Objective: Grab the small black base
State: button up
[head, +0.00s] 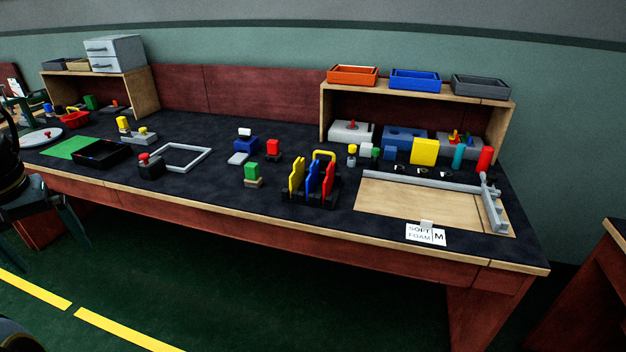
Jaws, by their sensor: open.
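A small black block-shaped base (151,169) with a red knob on top stands on the dark bench top, left of centre, near the front edge. It is just right of a black tray and beside a grey square frame. A wider black base (296,197) holds upright yellow, blue and red plates farther right. I cannot tell for certain which one the task names. My gripper (64,235) is partly in view at the left edge, in front of the bench and apart from both bases. It is open, with nothing seen between its fingers.
The black tray (118,158) and green mat (67,147) lie to the left. The grey frame (183,158) and a green block (251,171) lie to the right. A wooden shelf (487,93) with bins stands at the back right. The bench's front edge (230,205) lies between my gripper and the bases.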

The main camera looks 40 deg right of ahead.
aim_at(102, 155)
jog(key=i+l+u, duration=0.95)
jog(key=i+l, duration=0.15)
jog(key=i, duration=0.1)
